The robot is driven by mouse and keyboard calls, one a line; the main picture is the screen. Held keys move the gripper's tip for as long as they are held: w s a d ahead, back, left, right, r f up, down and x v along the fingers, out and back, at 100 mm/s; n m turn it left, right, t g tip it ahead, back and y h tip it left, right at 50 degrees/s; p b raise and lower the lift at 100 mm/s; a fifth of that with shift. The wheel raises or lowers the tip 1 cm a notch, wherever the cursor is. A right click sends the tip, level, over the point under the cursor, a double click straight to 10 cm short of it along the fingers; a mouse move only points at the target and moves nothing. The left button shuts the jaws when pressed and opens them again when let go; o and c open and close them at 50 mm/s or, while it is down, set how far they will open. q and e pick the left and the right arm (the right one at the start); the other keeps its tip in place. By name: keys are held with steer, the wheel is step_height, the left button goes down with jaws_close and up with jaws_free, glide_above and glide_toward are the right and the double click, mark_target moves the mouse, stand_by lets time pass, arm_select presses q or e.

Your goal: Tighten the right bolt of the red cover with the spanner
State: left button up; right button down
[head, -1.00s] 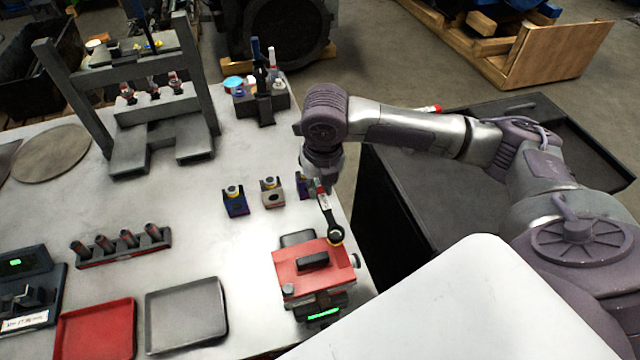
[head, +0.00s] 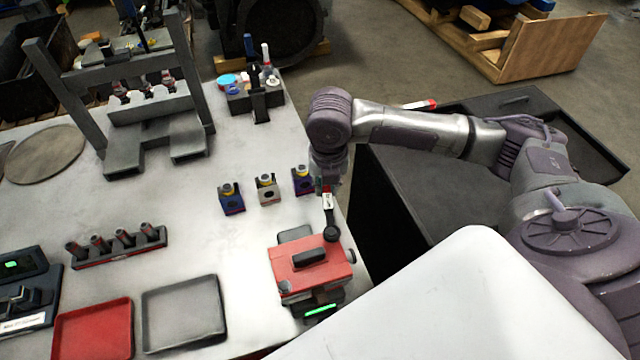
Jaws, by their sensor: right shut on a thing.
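The red cover (head: 290,262) sits on a small unit near the table's right edge, with a black handle (head: 310,257) on top. My right gripper (head: 325,180) is shut on the upper end of the spanner (head: 329,213), above and behind the cover. The spanner's dark ring end (head: 331,233) points down at the cover's back right corner. Any bolt under the ring is hidden, and I cannot tell whether the ring is seated on it. Small dark knobs show at the cover's right side and front left. My left gripper is not in view.
Three small blocks (head: 265,190) stand behind the cover, the rightmost close to my right gripper. A grey tray (head: 220,330) and a red tray (head: 128,345) lie to the left. A dark cabinet (head: 400,200) stands right of the table. The table's middle is clear.

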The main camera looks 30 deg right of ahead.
steer(key=shift+d, duration=0.1)
steer(key=shift+s+d+m, duration=0.65)
steer(key=shift+d+m, duration=0.2)
steer(key=shift+m, duration=0.35)
steer(key=shift+s+d+m+h, duration=0.3)
steer(key=shift+s+d+m, duration=0.5)
steer(key=shift+m, duration=0.5)
steer(key=shift+s+d+m+g, duration=0.15)
steer(key=shift+s+d+m, duration=0.1)
steer(key=shift+s+m, duration=0.35)
steer(key=shift+s+d+m+g, duration=0.15)
steer(key=shift+s+d+m, duration=0.2)
steer(key=shift+m, duration=0.35)
steer(key=shift+a, duration=0.1)
